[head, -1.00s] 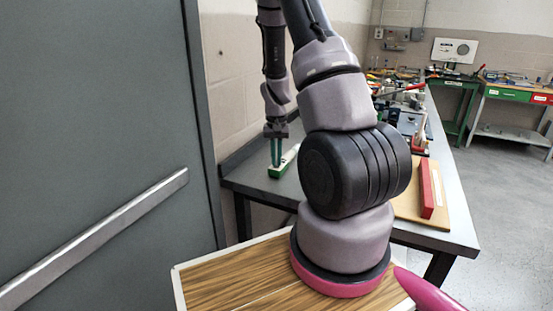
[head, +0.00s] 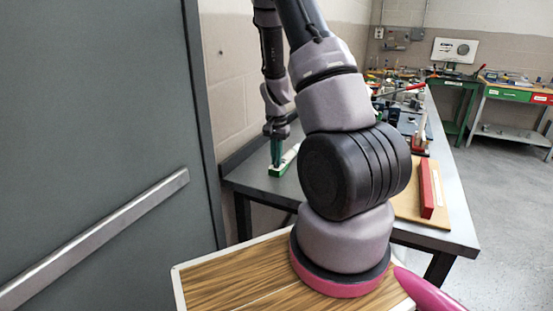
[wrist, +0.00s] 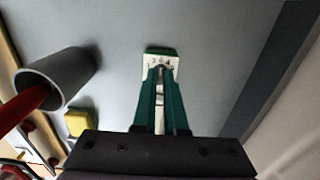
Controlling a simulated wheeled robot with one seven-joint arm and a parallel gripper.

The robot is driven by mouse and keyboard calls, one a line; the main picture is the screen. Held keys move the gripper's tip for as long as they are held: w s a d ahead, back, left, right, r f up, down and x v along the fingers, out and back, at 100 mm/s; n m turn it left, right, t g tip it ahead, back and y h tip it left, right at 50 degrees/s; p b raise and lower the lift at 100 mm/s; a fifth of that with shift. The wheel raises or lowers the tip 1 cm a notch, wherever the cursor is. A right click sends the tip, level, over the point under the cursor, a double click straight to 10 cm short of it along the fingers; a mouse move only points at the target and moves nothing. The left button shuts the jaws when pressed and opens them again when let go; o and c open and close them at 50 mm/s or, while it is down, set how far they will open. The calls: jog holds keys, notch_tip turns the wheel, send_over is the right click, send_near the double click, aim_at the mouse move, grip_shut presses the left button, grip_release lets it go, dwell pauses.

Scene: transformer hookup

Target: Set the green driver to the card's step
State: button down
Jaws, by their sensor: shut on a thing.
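The green driver (head: 283,171) is a small green block with a white top, lying on the grey bench near the wall. In the wrist view its white face (wrist: 174,71) shows small dark marks, and its green end (wrist: 160,50) points away from me. My gripper (head: 276,164) reaches down to it with teal-green fingers. In the wrist view the fingertips (wrist: 160,68) are close together over the marked face, shut on a small dark knob of the driver. The fingers hide much of the knob and its setting. I cannot make out a card with a readable step.
In the wrist view a grey cup (wrist: 70,73) with a red thing in it and a yellow block (wrist: 79,122) lie left of my gripper. A red bar (head: 426,188) lies on a board at the grey bench's (head: 462,215) right. A grey door (head: 100,110) stands at left.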

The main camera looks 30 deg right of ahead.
jog(key=c, duration=1)
grip_release()
jog(key=shift+o, duration=0.2)
jog(key=shift+r, duration=0.1)
notch_tip(320, 180, up, 11)
jog(key=shift+f, duration=0.2)
jog(key=s+a+r+n+t+y, duration=0.15)
jog(key=s+a+r, duration=0.25)
jog(key=r, duration=0.5)
jog(key=s+a+r+n+t+y, duration=0.15)
jog(key=s+a+r, duration=0.25)
jog(key=r, duration=0.4)
jog(key=s+a+r+n+t, duration=0.1)
jog(key=s+a+r+t, duration=0.1)
jog(key=s+r, duration=0.2)
jog(key=s+a+r+n+t+h, duration=0.1)
jog(key=s+a+r+n+t, duration=0.1)
jog(key=s, duration=0.6)
notch_tip(320, 180, up, 2)
jog(key=shift+a+r, duration=0.1)
jog(key=shift+a, duration=0.75)
